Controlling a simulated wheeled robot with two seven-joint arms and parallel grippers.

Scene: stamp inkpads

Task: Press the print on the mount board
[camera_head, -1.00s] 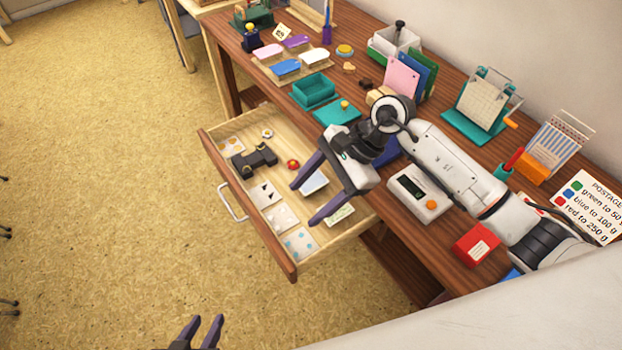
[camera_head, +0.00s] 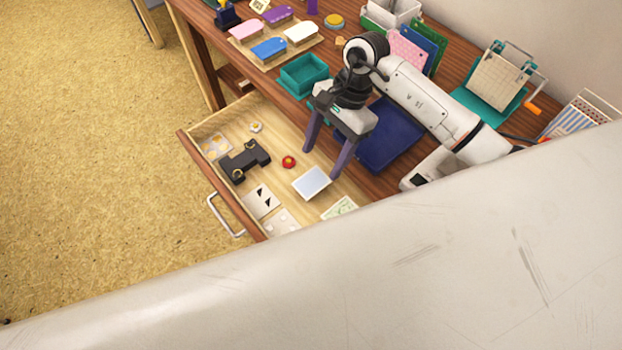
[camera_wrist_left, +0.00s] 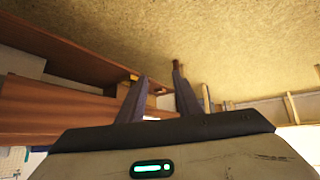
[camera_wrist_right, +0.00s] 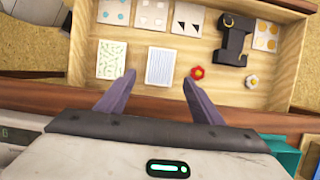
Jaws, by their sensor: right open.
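The dark blue board (camera_head: 390,138) lies flat on the desk, partly hidden by my right arm; I cannot tell for sure that it is the mount board. In the open drawer lie a pale blue card (camera_head: 311,182), seen striped in the right wrist view (camera_wrist_right: 160,67), and a green-patterned card (camera_wrist_right: 112,60). I cannot tell which piece is the print. My right gripper (camera_head: 323,161) is open and empty, pointing down by the drawer's desk side, just beyond the pale blue card. My left gripper (camera_wrist_left: 160,90) is open and empty beside the desk, outside the head view.
The drawer (camera_head: 196,155) also holds a black punch (camera_head: 243,160), a red flower piece (camera_head: 288,161) and several patterned cards. A teal tray (camera_head: 303,73), coloured tags and upright folders (camera_head: 425,50) stand on the desk. A large pale surface hides the lower head view.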

